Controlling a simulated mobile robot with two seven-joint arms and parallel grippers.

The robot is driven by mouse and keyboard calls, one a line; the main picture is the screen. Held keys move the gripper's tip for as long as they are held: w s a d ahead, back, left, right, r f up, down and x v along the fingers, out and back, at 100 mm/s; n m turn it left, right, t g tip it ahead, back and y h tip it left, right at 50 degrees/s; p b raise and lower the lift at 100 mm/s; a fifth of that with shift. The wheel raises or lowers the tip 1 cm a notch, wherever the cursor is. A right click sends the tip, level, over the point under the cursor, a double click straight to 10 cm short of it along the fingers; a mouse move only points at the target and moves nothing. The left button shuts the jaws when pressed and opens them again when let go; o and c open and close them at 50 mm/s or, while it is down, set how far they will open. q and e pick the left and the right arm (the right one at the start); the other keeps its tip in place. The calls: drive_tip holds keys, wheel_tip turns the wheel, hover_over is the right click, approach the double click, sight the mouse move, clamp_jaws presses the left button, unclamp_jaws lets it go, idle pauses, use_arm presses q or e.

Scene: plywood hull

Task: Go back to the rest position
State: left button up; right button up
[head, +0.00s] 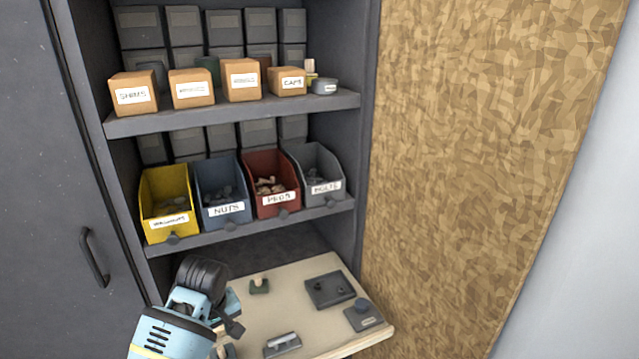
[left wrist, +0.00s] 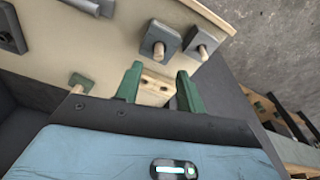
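My left gripper (head: 232,316) comes in from the lower left, over or beside the left edge of the pale work board (head: 310,298). In the left wrist view its two green fingers (left wrist: 159,72) stand apart. A pale wooden piece with dark spots (left wrist: 154,88) shows between them near the palm; I cannot tell whether it touches them or is part of the gripper. No object is seen lifted. My right gripper is in neither view.
Small fixtures, including a dark plate (head: 329,289) and a grey block (head: 363,315), sit on the board. Above it, a shelf holds yellow (head: 168,203), blue, red and grey bins; cardboard boxes (head: 243,80) stand higher. A chipboard wall (head: 470,150) bounds the right, a cabinet door (head: 75,180) the left.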

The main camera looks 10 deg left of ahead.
use_arm(q)
drive_tip(key=s+f+m, duration=0.1)
drive_tip(key=s, duration=0.1)
drive_tip(key=s+d+f+m, duration=0.1)
drive_tip(key=s+f, duration=0.1)
drive_tip(key=s, duration=0.1)
drive_tip(key=s+f, duration=0.2)
drive_tip(key=shift+s+d+f+m, duration=0.2)
drive_tip(key=shift+d+m, duration=0.1)
drive_tip(key=shift+m, duration=0.1)
drive_tip(key=s+d+m+t+h, duration=0.15)
drive_tip(key=s+m, duration=0.25)
drive_tip(key=s, duration=0.9)
drive_tip(key=s+d+m+g, duration=0.15)
drive_tip(key=s+m, duration=0.25)
drive_tip(key=s, duration=0.8)
drive_tip(key=w+d+f+t, duration=0.1)
drive_tip(key=w+f+t, duration=0.2)
drive_tip(key=f+t, duration=0.1)
drive_tip(key=w+d+f+t+h, duration=0.1)
drive_tip(key=w+d+f+t, duration=0.1)
drive_tip(key=f, duration=0.4)
drive_tip(key=shift+w+d+f+m+t, duration=0.3)
drive_tip(key=shift+w+t, duration=0.3)
drive_tip(key=shift+t, duration=0.6)
drive_tip(key=shift+h, duration=0.25)
